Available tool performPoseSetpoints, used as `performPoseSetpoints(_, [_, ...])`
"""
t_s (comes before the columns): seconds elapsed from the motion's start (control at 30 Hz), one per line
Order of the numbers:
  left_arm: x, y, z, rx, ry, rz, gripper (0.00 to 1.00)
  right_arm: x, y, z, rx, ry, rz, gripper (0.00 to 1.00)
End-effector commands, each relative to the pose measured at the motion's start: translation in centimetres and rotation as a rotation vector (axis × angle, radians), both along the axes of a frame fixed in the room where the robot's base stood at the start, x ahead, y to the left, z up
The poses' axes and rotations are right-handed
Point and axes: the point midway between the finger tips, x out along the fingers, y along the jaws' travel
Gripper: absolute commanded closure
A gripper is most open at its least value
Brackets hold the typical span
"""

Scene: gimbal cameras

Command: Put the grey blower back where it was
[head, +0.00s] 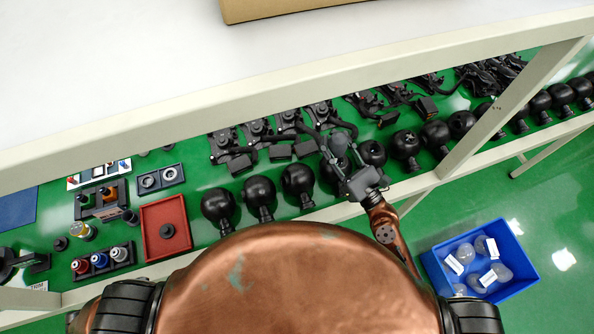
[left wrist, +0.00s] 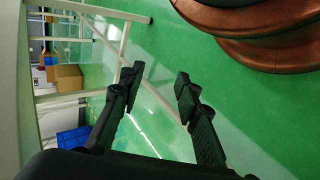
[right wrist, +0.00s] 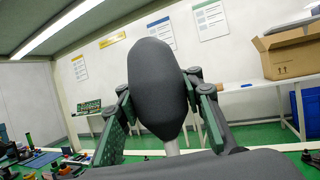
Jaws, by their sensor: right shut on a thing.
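The grey blower (right wrist: 156,85) is a dark grey rounded bulb that stands upright between the fingers of my right gripper (right wrist: 165,95), which is shut on it. In the head view my right gripper (head: 341,158) reaches over the shelf's row of black gear, and the blower's grey bulb (head: 339,142) shows at its fingertips. In that view I cannot tell whether the blower touches the shelf. My left gripper (left wrist: 160,82) is open and empty over the green floor in the left wrist view; it is not seen in the head view.
Black round bulbs (head: 217,205) line the shelf's front, with black gimbals (head: 322,115) behind. A red tray (head: 154,215) and small parts stand left. A pale beam (head: 330,80) overhangs the shelf. A post (head: 510,105) stands right. A blue crate (head: 522,262) is on the floor.

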Motion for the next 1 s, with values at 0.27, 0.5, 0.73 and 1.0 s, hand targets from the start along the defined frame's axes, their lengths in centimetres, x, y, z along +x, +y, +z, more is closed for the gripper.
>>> performPoseSetpoints(0.27, [0.0,-10.2,12.3,-0.464,0.272,0.127,0.70,0.0,0.0,0.0,0.000,0.000,0.000,0.92])
performPoseSetpoints(0.5, [-2.7,-14.9,24.0,-0.829,0.688,0.218,0.70,0.0,0.0,0.0,0.000,0.000,0.000,0.92])
performPoseSetpoints(0.73, [-3.9,-16.4,32.7,-1.034,0.983,0.248,0.70,0.0,0.0,0.0,0.000,0.000,0.000,0.92])
performPoseSetpoints(1.0, [-1.6,-18.1,40.4,-1.094,0.774,0.082,0.70,0.0,0.0,0.0,0.000,0.000,0.000,0.92])
